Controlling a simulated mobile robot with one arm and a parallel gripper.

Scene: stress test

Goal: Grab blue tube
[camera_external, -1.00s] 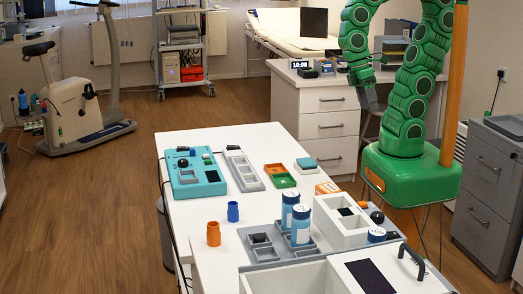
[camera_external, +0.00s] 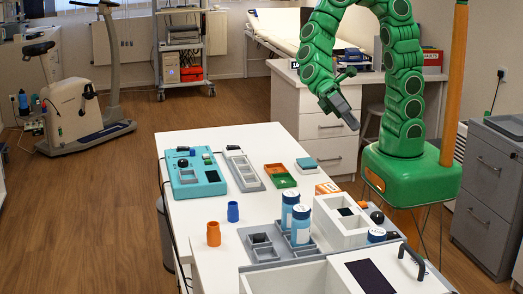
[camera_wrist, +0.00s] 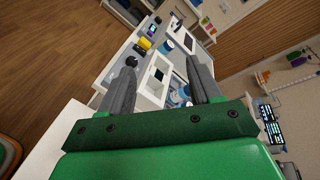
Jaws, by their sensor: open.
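The blue tube (camera_external: 233,211) stands upright on the white table (camera_external: 205,270), near its left side. An orange tube (camera_external: 213,234) stands apart from it, nearer the camera. My gripper (camera_external: 350,120) is in the air behind and to the right of the table, pointing down and right, well away from the blue tube. In the wrist view my gripper (camera_wrist: 162,75) has its two fingers spread wide, with nothing held between them. The tabletop shows beyond the fingers there, but I cannot surely make out the blue tube.
Two blue-and-white bottles (camera_external: 301,224) stand in a grey holder right of the tubes. A white compartment box (camera_external: 343,232) is beside them. A teal panel (camera_external: 194,175) and grey tray (camera_external: 243,170) lie farther back. The table around the blue tube is mostly clear.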

